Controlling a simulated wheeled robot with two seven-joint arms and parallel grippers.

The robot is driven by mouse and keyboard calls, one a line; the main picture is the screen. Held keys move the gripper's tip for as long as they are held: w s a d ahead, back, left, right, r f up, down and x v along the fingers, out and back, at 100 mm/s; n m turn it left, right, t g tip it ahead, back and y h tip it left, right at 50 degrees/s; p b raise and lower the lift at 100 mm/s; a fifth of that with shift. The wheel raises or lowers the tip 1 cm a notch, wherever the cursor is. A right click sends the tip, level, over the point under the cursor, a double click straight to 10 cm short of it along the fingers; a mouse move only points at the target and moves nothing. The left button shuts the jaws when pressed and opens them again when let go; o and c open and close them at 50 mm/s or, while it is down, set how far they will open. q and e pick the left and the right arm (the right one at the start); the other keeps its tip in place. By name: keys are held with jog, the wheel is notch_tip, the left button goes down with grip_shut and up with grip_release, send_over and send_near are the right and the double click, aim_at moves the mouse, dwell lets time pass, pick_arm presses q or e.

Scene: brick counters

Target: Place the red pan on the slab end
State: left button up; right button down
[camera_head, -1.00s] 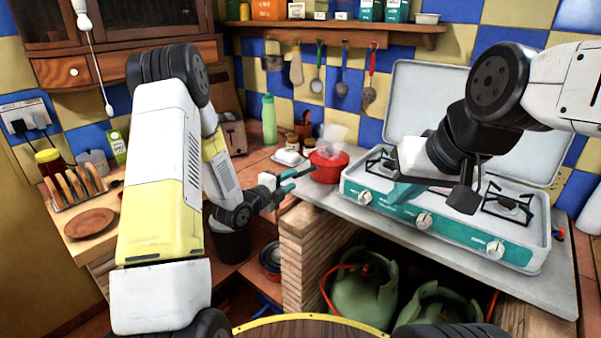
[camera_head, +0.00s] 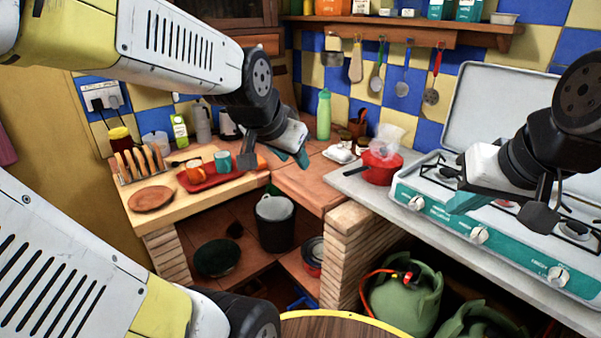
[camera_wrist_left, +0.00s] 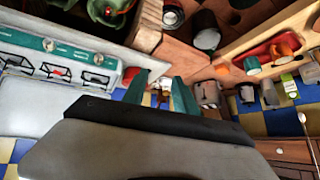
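The red pan (camera_head: 381,160) sits on the left end of the grey slab (camera_head: 350,188), left of the stove, its short handle pointing left. A translucent pale shape shows above it. In the left wrist view a bit of red (camera_wrist_left: 129,76) shows beside a finger, probably the pan, mostly hidden. My left gripper (camera_head: 291,157) is left of the pan and apart from it, over the wooden counter. The left wrist view shows its teal fingers (camera_wrist_left: 161,92) spread with nothing held between them. My right gripper (camera_head: 463,201) hangs in front of the stove; its finger gap is not clear.
The stove (camera_head: 490,235) with its raised lid fills the slab to the right. A white butter dish (camera_head: 338,153) and green bottle (camera_head: 324,115) stand behind the pan. A red tray (camera_head: 215,180) with mugs, a toast rack (camera_head: 140,165) and a wooden plate (camera_head: 151,199) are left.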

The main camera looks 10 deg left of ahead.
pick_arm(q)
jog(key=s+d+n+g, duration=0.1)
jog(key=s+n, duration=0.2)
jog(key=s, duration=0.6)
jog(key=shift+s+d+r+g+h, duration=0.25)
jog(key=shift+s+d+g+h, duration=0.05)
jog(key=shift+s+d+h, duration=0.1)
